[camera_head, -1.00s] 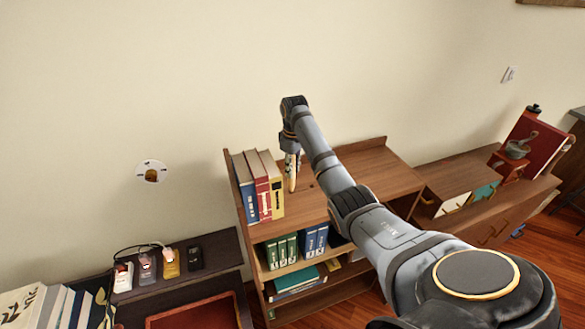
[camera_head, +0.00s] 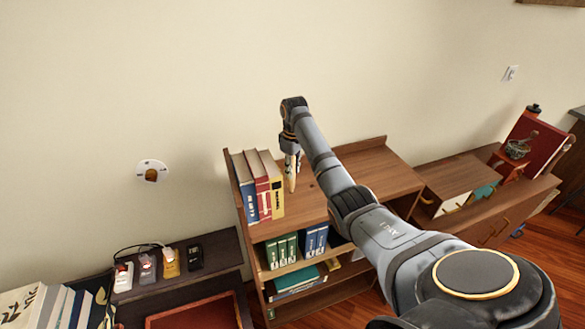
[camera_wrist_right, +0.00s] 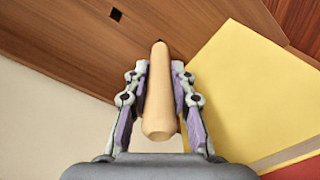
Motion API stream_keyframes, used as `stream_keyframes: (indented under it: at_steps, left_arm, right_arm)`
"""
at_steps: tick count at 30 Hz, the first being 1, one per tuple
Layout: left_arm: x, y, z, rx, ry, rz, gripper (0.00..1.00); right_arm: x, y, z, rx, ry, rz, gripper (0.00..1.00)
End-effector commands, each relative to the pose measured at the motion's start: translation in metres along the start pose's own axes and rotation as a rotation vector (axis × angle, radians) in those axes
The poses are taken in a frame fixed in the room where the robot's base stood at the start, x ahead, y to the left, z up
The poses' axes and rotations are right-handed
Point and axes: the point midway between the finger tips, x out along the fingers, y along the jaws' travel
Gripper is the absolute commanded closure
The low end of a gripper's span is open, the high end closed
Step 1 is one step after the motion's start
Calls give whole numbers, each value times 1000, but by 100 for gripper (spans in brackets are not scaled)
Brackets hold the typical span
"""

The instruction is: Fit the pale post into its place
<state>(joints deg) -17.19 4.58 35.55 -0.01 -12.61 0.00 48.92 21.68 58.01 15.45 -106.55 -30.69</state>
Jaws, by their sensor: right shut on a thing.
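The pale post (camera_wrist_right: 159,95) is a smooth, light wooden peg. It sits between the two fingers of my right gripper (camera_wrist_right: 160,88), which is shut on it. In the right wrist view its far tip reaches over the brown wooden top (camera_wrist_right: 60,40). A small dark spot shows right at the tip; I cannot tell whether the tip touches the wood. In the head view my right gripper (camera_head: 292,165) points down above the bookshelf top (camera_head: 370,172). My left gripper is not in view.
Upright books (camera_head: 262,186) stand just left of my right gripper; the yellow one (camera_wrist_right: 245,90) is close beside it in the wrist view. The shelf top is clear on the right. A dark low cabinet (camera_head: 225,250) with small devices is at the left.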

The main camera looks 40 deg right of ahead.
Motion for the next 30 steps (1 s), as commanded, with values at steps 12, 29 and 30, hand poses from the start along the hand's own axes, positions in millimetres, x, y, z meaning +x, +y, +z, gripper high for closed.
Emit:
stream_keyframes:
  at_steps: [12,29,30]
  left_arm:
    - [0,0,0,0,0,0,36]
    - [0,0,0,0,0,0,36]
    - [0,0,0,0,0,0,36]
  right_arm:
    - [4,0,0,0,1,0,100]
    - [7,0,0,0,0,0,100]
    - [8,0,0,0,0,0,100]
